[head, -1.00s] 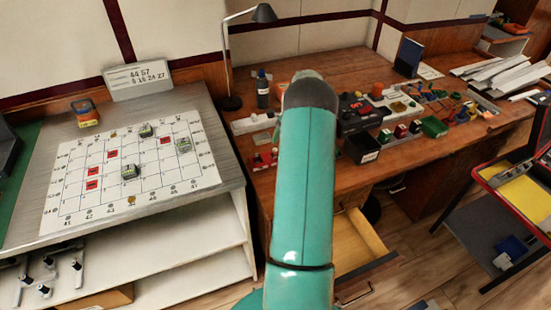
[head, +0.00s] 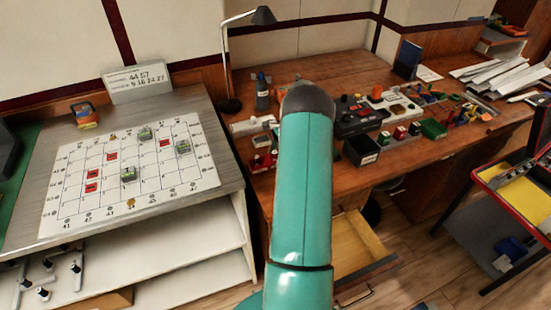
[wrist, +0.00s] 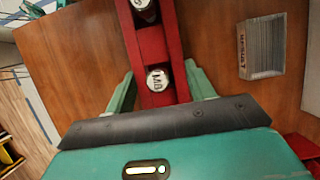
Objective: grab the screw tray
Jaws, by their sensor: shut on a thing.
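The screw tray (wrist: 152,45) appears in the wrist view as a narrow red holder running up the middle. Two round pale caps with dark lettering sit in it, one near the gripper and one at the top edge. My gripper (wrist: 160,84) has a teal finger on each side of the red holder and is shut on it. In the head view my arm covers the gripper and the held part, so I cannot see its height above the wooden desk.
A grey box with a label (wrist: 262,48) stands right of the tray on the wooden desk (head: 310,65). A black bin (head: 362,148), a green bin (head: 433,129) and a red item (head: 262,160) are on the desk. A lamp (head: 229,60) stands behind. An open drawer (head: 358,245) juts out below.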

